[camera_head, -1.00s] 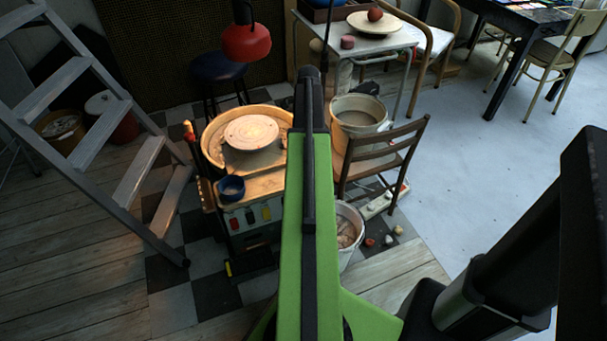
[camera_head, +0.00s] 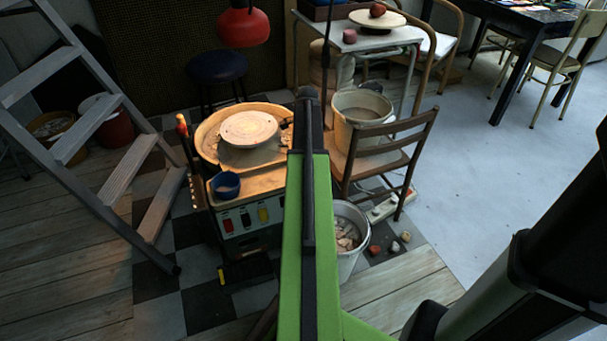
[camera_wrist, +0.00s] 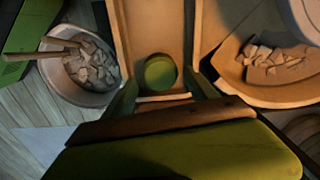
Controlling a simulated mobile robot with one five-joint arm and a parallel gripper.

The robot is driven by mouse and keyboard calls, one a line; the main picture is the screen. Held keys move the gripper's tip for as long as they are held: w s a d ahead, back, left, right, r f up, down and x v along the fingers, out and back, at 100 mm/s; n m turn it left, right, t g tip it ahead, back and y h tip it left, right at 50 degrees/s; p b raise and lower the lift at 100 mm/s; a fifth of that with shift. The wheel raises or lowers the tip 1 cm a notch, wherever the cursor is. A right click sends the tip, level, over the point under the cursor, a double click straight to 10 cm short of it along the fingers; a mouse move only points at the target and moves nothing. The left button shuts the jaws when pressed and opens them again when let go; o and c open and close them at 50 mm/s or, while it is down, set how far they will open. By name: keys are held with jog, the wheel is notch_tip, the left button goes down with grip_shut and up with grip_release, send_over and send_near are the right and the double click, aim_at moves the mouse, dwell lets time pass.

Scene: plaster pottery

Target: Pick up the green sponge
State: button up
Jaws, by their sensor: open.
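The green sponge (camera_wrist: 160,72) is a round green piece in the upper middle of the wrist view. It lies on a pale wooden surface with raised edges (camera_wrist: 184,28). My gripper (camera_wrist: 160,86) is open, with one dark green finger to the left of the sponge and one to the right. Its fingers do not appear to touch the sponge, and their height above it is hard to tell. In the head view my green arm reaches toward the potter's wheel table (camera_head: 262,184) and hides part of it. I cannot see the sponge there.
A wheel head (camera_head: 248,128) and a blue bowl (camera_head: 225,186) are left of my arm. A scrap bucket (camera_head: 351,262), a chair (camera_head: 390,155) and a large bucket (camera_head: 350,135) stand right. A ladder (camera_head: 88,125) is at left, a red lamp (camera_head: 243,26) above.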

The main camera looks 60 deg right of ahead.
notch_tip(320, 180, down, 5)
jog(key=b, duration=0.4)
jog(key=shift+w+f+b, duration=0.1)
jog(key=shift+b, duration=0.2)
jog(key=shift+r, duration=0.2)
jog(key=c, duration=1.1)
